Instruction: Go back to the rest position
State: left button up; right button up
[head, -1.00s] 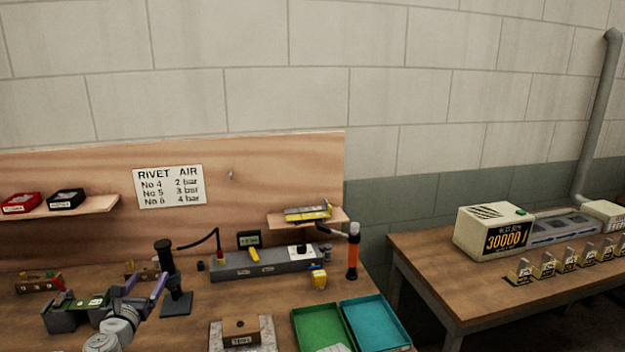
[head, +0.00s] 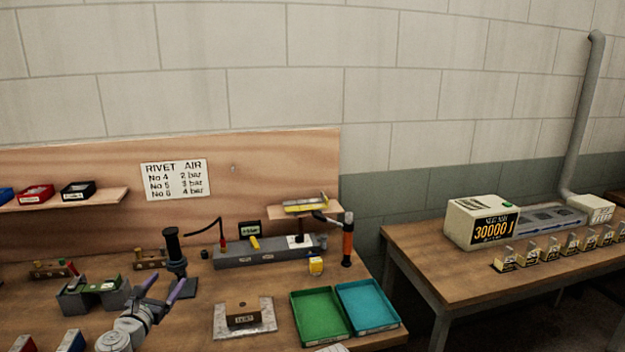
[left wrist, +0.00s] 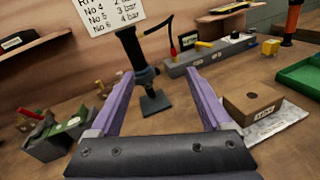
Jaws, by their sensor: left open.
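My left gripper (head: 163,288) is open and empty above the wooden bench, its two purple fingers spread apart. In the left wrist view the gripper (left wrist: 155,98) frames a black stand (left wrist: 154,102) that stands beyond the fingertips, with nothing between the fingers. The same stand (head: 178,262) shows behind the gripper in the head view. A grey fixture with a green top (head: 97,291) sits to the left of the gripper, apart from it. My right gripper is not in view.
A brown block on a plate (head: 243,318), a green tray (head: 319,343) and a teal tray (head: 367,328) lie right of the gripper. A grey manifold (head: 265,254) and an orange-handled tool (head: 347,243) stand behind. A second table (head: 440,256) carries a cream box (head: 480,221).

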pick_arm(q)
jog(key=s+d+f+m+g+h, duration=0.2)
jog(key=d+m, duration=0.4)
jog(key=d, duration=0.3)
jog(key=s+d+f+m+g+h, duration=0.2)
jog(key=d+f+m+g, duration=0.2)
jog(key=d+m, duration=0.3)
jog(key=s+d+f+m+g+h+p, duration=0.1)
jog(key=d+f+m, duration=0.4)
jog(key=d, duration=0.6)
jog(key=shift+s+d+m+g+h, duration=0.1)
jog(key=shift+s+m+g+h, duration=0.2)
jog(key=shift+m+g, duration=0.3)
jog(key=shift+s+m+g+h, duration=0.2)
jog(key=shift+m+g+h, duration=0.2)
jog(key=shift+g, duration=0.3)
jog(key=s+d+f+m+g+y, duration=0.2)
jog(key=s+f+m+g+y, duration=0.2)
jog(key=s+m, duration=0.4)
jog(key=s+d+f+m+g+y, duration=0.2)
jog(key=s+f+m+g+y, duration=0.1)
jog(key=s+m, duration=0.6)
jog(key=shift+s+d+f+g+y+p, duration=0.15)
jog(key=shift+s+f+g+y+p, duration=0.25)
jog(key=shift+g+y, duration=0.25)
